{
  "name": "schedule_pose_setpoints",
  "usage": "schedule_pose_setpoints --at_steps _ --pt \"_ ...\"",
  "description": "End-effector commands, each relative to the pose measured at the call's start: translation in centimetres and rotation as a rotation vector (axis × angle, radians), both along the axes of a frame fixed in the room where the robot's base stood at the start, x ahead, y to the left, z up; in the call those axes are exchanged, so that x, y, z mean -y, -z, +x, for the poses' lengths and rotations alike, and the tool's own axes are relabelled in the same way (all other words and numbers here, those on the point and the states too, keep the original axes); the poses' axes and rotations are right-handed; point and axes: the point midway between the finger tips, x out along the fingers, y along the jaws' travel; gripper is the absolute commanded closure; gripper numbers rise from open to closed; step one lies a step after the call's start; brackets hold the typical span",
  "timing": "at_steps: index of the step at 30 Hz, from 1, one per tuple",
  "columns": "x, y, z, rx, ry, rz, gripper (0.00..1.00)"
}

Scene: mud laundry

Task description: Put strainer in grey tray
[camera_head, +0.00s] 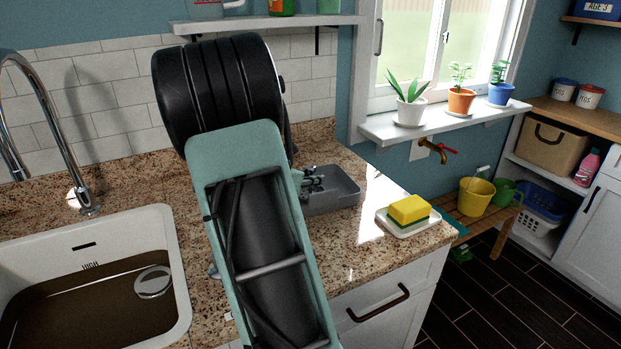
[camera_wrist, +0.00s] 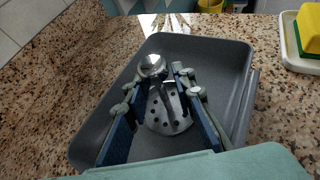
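A metal strainer (camera_wrist: 158,121) with a perforated disc and a rounded shiny end shows in the wrist view, within the outline of the grey tray (camera_wrist: 232,62). My gripper (camera_wrist: 160,85) is over the tray with its two fingers apart, one on each side of the strainer. I cannot tell whether a finger touches it, or whether the strainer rests on the tray floor. In the head view, the grey tray (camera_head: 340,197) stands on the granite counter, partly behind my arm. My fingertips are small and partly hidden there.
A white sink (camera_head: 178,265) with brown water and a round metal disc (camera_head: 153,282) is at left, beside a tall faucet (camera_head: 50,95). A yellow sponge (camera_head: 409,209) lies on a white dish (camera_head: 425,223) right of the tray. Counter between tray and sponge is clear.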

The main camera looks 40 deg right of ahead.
Motion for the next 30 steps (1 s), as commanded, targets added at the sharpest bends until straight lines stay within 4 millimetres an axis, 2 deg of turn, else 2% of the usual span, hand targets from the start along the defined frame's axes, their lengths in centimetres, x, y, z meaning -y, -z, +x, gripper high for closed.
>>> schedule_pose_setpoints --at_steps 9,15,21,30 --pt "-6.1 -3.1 -1.0 0.003 -0.006 0.002 0.77" --pt "-9.1 -4.5 -1.7 0.002 -0.005 0.001 0.77" --pt "-10.4 -5.1 -2.1 0.000 -0.002 0.001 0.77" --pt "-10.5 -5.1 -2.1 -0.001 -0.001 0.001 0.77"
